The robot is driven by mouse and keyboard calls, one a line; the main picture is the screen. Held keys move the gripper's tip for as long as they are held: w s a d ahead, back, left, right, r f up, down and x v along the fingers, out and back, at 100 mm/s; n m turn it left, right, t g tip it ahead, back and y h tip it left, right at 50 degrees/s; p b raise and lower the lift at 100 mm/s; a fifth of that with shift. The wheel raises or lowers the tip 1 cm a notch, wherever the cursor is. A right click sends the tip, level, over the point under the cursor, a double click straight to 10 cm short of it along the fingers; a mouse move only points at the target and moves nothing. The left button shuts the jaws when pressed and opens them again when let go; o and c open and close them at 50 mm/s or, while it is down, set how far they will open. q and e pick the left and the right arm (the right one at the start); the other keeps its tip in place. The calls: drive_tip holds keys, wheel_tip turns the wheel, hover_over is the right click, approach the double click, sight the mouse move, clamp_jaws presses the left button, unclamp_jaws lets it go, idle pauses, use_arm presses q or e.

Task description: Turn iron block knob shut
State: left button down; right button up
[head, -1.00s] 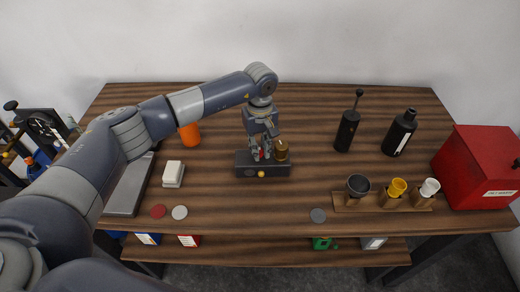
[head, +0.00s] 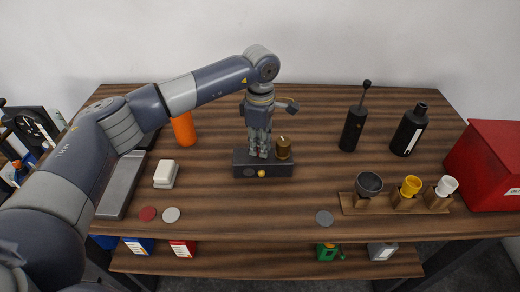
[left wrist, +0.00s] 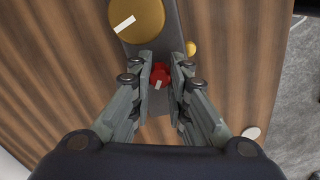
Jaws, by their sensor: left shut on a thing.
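A dark grey block (head: 278,170) stands on the wooden table with a brass knob (head: 283,150) at its right end. A small yellow button (head: 261,173) is on its front face. In the head view the fingers hide the red knob. My right gripper is out of view.
An orange cylinder (head: 183,129) and white block (head: 165,173) are left of the grey block. A black grinder (head: 352,130), black bottle (head: 408,131), cup rack (head: 384,204) and red box (head: 490,168) are right. The table in front of the block is mostly clear.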

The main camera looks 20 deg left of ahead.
use_arm(q)
drive_tip(key=n+b, duration=0.2)
drive_tip(key=n, duration=0.2)
drive_tip(key=shift+n+b, duration=0.3)
drive_tip(key=shift+n, duration=0.8)
drive_tip(key=shift+r, duration=0.1)
drive_tip(key=shift+w, duration=0.1)
drive_tip(key=c, duration=1.8)
unclamp_jaws()
wheel_tip(320, 180, up, 12)
